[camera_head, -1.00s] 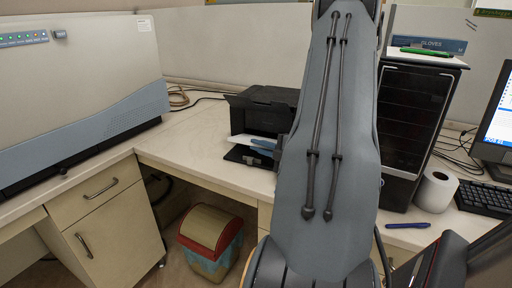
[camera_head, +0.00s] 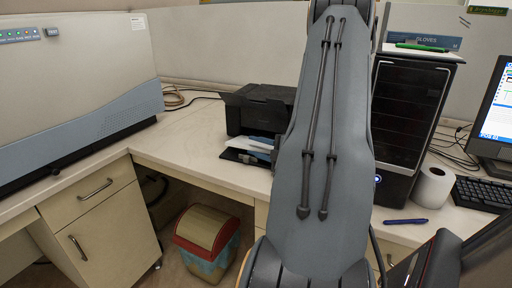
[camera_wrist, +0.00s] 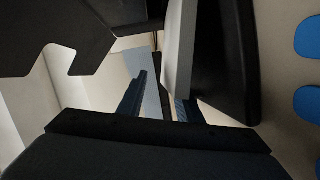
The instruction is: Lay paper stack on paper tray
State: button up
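The black printer (camera_head: 258,108) stands on the desk. At its front are a white sheet-like paper stack (camera_head: 250,141) and, just below it, the dark paper tray (camera_head: 237,156). My gripper is at the right of them, largely hidden behind my arm in the head view. In the wrist view, its two fingers (camera_wrist: 160,103) stand apart, with nothing clearly clamped between them. A pale slab, likely the paper stack (camera_wrist: 180,48), lies beyond the right finger, beside a black part of the printer. Whether the stack rests fully on the tray is unclear.
A black computer tower (camera_head: 408,115), a white paper roll (camera_head: 433,187) and a blue pen (camera_head: 406,221) are to the right. A large spectrometer (camera_head: 75,80) stands at left. A bin (camera_head: 207,241) is under the desk.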

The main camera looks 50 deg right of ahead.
notch_tip(320, 180, up, 10)
jog(key=b, duration=0.1)
jog(key=shift+b, duration=0.35)
dwell(0.3)
dwell(0.5)
